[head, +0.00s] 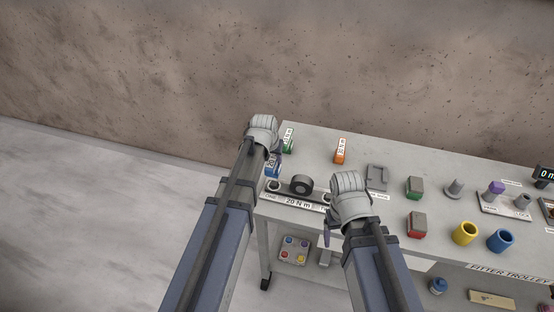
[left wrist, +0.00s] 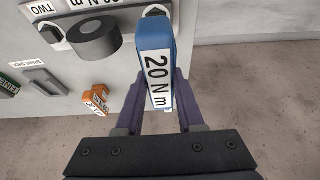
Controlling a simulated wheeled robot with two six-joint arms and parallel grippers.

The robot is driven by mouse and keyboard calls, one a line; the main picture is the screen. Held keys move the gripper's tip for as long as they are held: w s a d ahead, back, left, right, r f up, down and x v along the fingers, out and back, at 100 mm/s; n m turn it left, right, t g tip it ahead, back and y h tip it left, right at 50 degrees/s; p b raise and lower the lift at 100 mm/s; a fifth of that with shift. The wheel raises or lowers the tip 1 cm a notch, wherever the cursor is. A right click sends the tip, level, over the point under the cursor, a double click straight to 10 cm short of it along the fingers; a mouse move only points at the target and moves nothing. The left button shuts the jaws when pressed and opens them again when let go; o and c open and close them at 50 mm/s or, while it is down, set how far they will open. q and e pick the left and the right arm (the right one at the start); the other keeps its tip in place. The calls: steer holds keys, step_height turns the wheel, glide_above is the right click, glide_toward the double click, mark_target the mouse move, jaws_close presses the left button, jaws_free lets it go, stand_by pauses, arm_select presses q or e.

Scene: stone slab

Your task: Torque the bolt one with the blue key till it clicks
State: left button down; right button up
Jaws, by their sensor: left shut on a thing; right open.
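My left gripper (head: 276,156) is shut on the blue key (head: 272,170), which is labelled 20 N m. In the left wrist view the blue key (left wrist: 154,65) stands between the fingers (left wrist: 158,112), its far end at the label plate's end. The plate (head: 300,198) is marked ONE at its left end, 20 N m in the middle and TWO at the other end. My right gripper (head: 332,230) is open and empty at the table's front edge.
A dark round roll (head: 301,184) sits by the plate. Red and green blocks and yellow and blue cups (head: 500,240) stand right. The floor at left is clear.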

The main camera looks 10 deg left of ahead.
arm_select(q)
steer(key=shift+s, duration=0.1)
steer(key=shift+f, duration=0.1)
stand_by(0.3)
steer(key=b, duration=0.5)
glide_above(274, 184)
steer(key=shift+w+f, duration=0.15)
steer(key=shift+f, duration=1.1)
steer(key=shift+w+f, duration=0.15)
steer(key=shift+f, duration=1.1)
steer(key=shift+f+b, duration=0.75)
steer(key=shift+b, duration=0.1)
steer(key=shift+a, duration=0.1)
